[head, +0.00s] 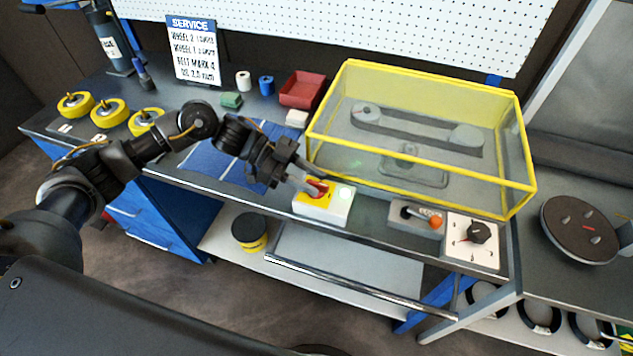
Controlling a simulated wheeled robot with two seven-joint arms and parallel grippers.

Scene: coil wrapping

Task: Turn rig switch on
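The rig switch is a white box (336,213) with a yellow face and a red knob (318,188), at the front edge of the bench. My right gripper is not in view.
A yellow-framed clear guard (525,150) covers a belt and two wheels behind the switch. An orange-tipped lever (435,222) and a dial panel (488,255) sit to the right. Yellow wheels (108,110), a red bin (301,90) and a service sign (195,52) stand farther back.

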